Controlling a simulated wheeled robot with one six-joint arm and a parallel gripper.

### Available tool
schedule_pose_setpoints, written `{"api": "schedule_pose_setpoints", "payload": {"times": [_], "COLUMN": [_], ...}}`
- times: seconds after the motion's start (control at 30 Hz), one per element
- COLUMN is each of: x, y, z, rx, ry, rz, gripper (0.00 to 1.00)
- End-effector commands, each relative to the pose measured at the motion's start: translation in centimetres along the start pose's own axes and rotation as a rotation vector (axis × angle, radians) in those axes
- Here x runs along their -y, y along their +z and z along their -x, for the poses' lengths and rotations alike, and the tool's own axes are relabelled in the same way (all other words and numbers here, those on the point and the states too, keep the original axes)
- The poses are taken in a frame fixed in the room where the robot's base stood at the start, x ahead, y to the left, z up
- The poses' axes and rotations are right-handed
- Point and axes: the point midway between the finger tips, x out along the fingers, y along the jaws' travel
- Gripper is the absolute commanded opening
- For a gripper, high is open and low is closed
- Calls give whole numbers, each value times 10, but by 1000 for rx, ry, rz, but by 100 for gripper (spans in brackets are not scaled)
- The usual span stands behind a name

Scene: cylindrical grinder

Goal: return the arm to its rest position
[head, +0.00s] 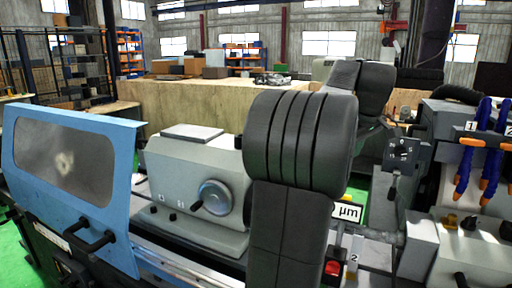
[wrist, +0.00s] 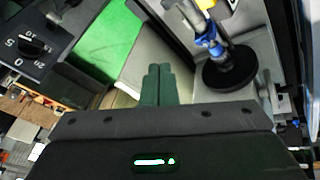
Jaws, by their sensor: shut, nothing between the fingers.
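My arm, dark grey, stands up in the middle of the head view and hides part of the machine behind it. My gripper (wrist: 158,84) shows in the wrist view with its two dark green fingers together and nothing between them. It is apart from the things around it. In the head view the gripper itself cannot be made out behind the arm.
The grinder's grey headstock (head: 197,185) and blue guard (head: 75,180) stand at left. A selector-knob box (head: 403,153) is at right, also in the wrist view (wrist: 35,42). Blue coolant hoses (head: 468,165) stand far right. A black round base (wrist: 230,77) is near the fingers.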

Motion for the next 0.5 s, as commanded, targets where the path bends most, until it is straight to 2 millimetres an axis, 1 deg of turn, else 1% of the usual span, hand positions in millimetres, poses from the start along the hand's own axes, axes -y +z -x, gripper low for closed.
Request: {"api": "schedule_pose_setpoints", "payload": {"times": [0.2,0.37,0.47,0.5], "x": [1,5,11,14], "y": [1,5,11,14], "z": [-1,-6,-14,-20], "rx": [0,1,1,1], "ry": [0,-2,-1,-1], "rz": [0,0,1,1], "gripper": [0,0,0,0]}}
